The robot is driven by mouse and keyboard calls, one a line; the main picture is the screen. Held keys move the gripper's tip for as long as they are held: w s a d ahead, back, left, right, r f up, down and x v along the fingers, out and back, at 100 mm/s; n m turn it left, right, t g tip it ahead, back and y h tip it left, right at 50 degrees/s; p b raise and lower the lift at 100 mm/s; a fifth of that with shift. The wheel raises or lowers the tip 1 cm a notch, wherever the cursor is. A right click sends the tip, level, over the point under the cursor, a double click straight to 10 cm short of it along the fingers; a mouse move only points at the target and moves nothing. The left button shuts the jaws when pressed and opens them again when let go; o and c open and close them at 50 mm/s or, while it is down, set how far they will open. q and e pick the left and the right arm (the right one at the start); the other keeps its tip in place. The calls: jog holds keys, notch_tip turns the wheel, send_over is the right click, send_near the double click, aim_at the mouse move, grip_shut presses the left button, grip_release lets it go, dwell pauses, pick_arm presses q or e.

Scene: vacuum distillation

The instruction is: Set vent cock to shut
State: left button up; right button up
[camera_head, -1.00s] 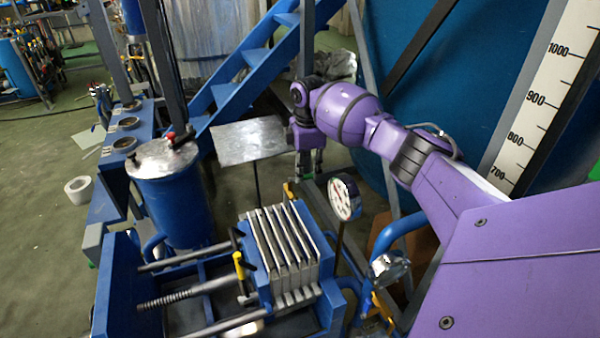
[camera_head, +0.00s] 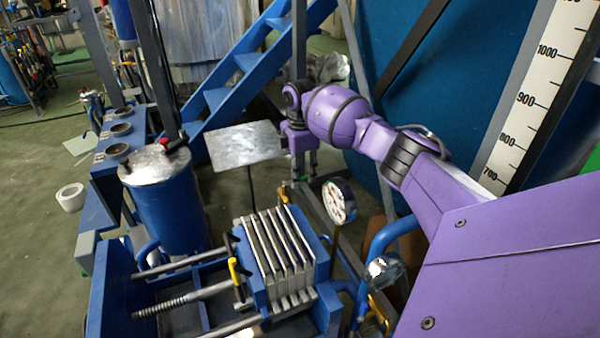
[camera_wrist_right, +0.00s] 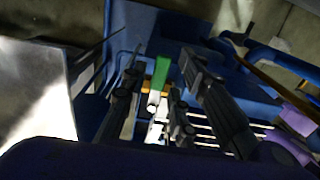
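My right gripper (camera_head: 302,166) points down beside the metal plate, its two fingers apart. In the right wrist view a small green piece (camera_wrist_right: 160,73) with a white stub below it shows between the dark fingers (camera_wrist_right: 152,100). It may be the vent cock's handle, but I cannot tell its setting or whether a finger touches it. A bit of green also shows just below the fingers in the head view. A red-tipped black handle (camera_head: 177,142) sits on the lid of the blue vessel (camera_head: 170,205), away from the gripper. My left gripper is not in view.
A thin metal plate (camera_head: 244,144) stands left of the right gripper. A round dial gauge (camera_head: 339,201) is close on its lower right. The blue press with pale plates (camera_head: 280,250) is in front. Blue stairs (camera_head: 238,62) and a big blue tank (camera_head: 420,95) lie behind.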

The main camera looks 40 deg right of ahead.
aim_at(300, 178)
jog(key=shift+r, duration=0.15)
notch_tip(300, 178, up, 12)
dwell(0.6)
dwell(0.5)
